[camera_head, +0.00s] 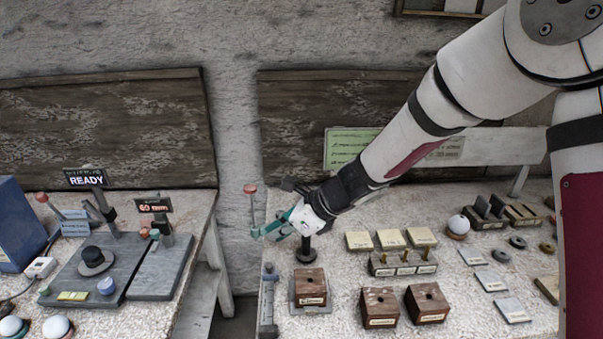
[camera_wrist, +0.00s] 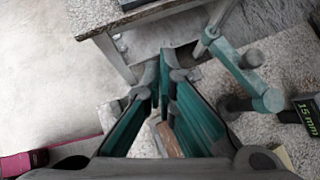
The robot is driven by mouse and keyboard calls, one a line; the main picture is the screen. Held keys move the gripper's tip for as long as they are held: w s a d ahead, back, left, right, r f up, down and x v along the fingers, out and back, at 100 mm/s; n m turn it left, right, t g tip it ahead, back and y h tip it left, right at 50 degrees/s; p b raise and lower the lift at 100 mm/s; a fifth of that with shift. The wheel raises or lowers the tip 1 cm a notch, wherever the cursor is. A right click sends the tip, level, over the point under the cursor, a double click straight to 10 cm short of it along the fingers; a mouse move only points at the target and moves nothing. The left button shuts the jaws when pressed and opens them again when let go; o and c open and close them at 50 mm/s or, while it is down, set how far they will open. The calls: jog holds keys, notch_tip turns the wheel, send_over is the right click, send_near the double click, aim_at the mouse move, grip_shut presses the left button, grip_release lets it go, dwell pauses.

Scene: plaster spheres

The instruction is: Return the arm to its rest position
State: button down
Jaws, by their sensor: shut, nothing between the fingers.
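My arm reaches from the upper right over the right table. My gripper (camera_head: 260,233) is at the table's left edge, its teal fingers pointing left. In the wrist view the fingers of my gripper (camera_wrist: 163,75) come together at the tips, with nothing between them. A thin upright rod with a pink knob (camera_head: 250,188) stands right beside the fingertips in the head view; I cannot tell whether they touch. A grey-and-teal lever (camera_wrist: 246,75) shows right of the fingers in the wrist view.
Wooden blocks (camera_head: 379,306), pale tiles (camera_head: 420,237) and a white sphere (camera_head: 458,225) sit on the right table. The left table holds a black hat-shaped piece (camera_head: 96,261) and a READY sign (camera_head: 86,177). A gap separates the tables. A "15 mm" display (camera_wrist: 308,114) is at the wrist view's right edge.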

jog(key=s+d+r+n+t+h, duration=0.1)
jog(key=s+d+r+n+h, duration=0.2)
jog(key=s+d+r+n, duration=0.2)
jog(key=s+d+r+n+t+h, duration=0.1)
jog(key=s+d+r+n, duration=0.5)
jog(key=d, duration=0.8)
jog(key=s+d+r+n+t+h, duration=0.1)
jog(key=s+d+r+n+h, duration=0.3)
jog(key=s+d+n, duration=0.6)
jog(key=s+r, duration=0.2)
jog(key=s, duration=0.1)
jog(key=shift+s+r+h, duration=0.25)
jog(key=shift+s+h, duration=0.05)
jog(key=shift+s, duration=0.1)
